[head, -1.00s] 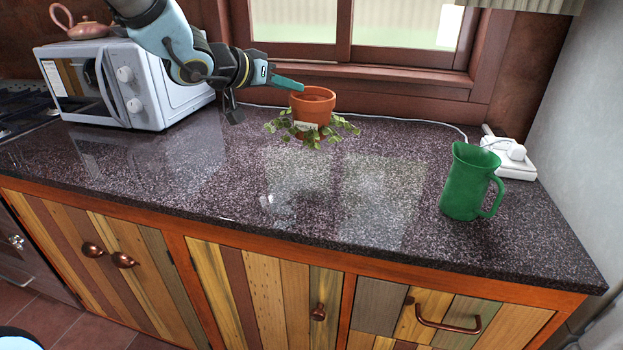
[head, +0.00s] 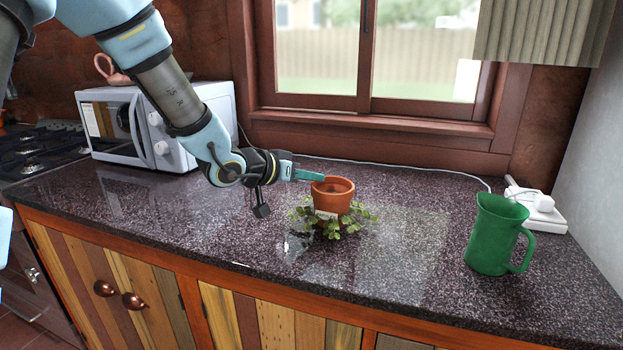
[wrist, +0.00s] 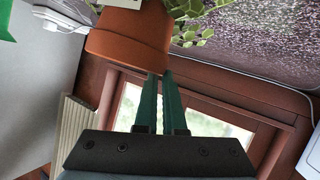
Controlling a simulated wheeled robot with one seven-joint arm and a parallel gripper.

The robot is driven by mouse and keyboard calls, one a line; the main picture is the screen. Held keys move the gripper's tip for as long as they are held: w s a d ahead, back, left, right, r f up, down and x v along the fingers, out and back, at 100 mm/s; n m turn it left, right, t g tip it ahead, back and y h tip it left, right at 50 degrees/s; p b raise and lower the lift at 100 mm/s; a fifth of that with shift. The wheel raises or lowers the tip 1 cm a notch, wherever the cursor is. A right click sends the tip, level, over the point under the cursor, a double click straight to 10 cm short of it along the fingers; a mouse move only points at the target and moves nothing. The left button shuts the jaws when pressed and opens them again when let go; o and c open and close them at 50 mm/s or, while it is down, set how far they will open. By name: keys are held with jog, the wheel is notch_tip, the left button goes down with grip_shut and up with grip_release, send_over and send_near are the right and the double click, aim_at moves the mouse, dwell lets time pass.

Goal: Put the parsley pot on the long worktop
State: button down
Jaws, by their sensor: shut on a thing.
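The parsley pot (head: 333,194) is terracotta, with a pale label and green leaves around its lower part. Its broad rim is uppermost in the head view. It also shows in the wrist view (wrist: 130,48). My gripper (head: 318,176) is shut on the pot's rim from the left; its green fingers show close together in the wrist view (wrist: 158,76). The pot is over the middle of the long worktop (head: 150,215), a dark speckled slab. The leaves look very near its surface; I cannot tell whether they touch it.
A green jug (head: 492,235) stands to the right, near a white socket block (head: 540,215). A white microwave (head: 150,130) and the hob (head: 35,150) are at the left. A cable runs along the back below the window. The worktop around the pot is clear.

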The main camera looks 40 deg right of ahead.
jog(key=c, duration=1)
grip_release()
jog(key=shift+a, duration=0.1)
jog(key=w+v, duration=0.1)
jog(key=v, duration=1.1)
jog(key=w+a+f+n+t+y, duration=0.35)
jog(key=w+a, duration=0.25)
jog(key=a, duration=0.5)
jog(key=w+a+f+n+t+y, duration=0.25)
jog(key=w+a+n+y, duration=0.2)
jog(key=a, duration=0.65)
jog(key=s+a+f+n+g+y, duration=0.1)
jog(key=s+a+g, duration=0.1)
jog(key=a, duration=0.3)
jog(key=s+a+f+n+g+y, duration=0.1)
jog(key=s+a+f+n+y, duration=0.1)
jog(key=s+a, duration=0.2)
jog(key=s+a+f+n+g+y, duration=0.1)
jog(key=s+a+n+g+y, duration=0.1)
jog(key=a, duration=0.4)
jog(key=shift+s+a+f+g, duration=0.15)
jog(key=shift+s+f, duration=0.05)
jog(key=shift+s, duration=0.25)
jog(key=shift+s+a+f+g, duration=0.15)
jog(key=shift+s, duration=0.3)
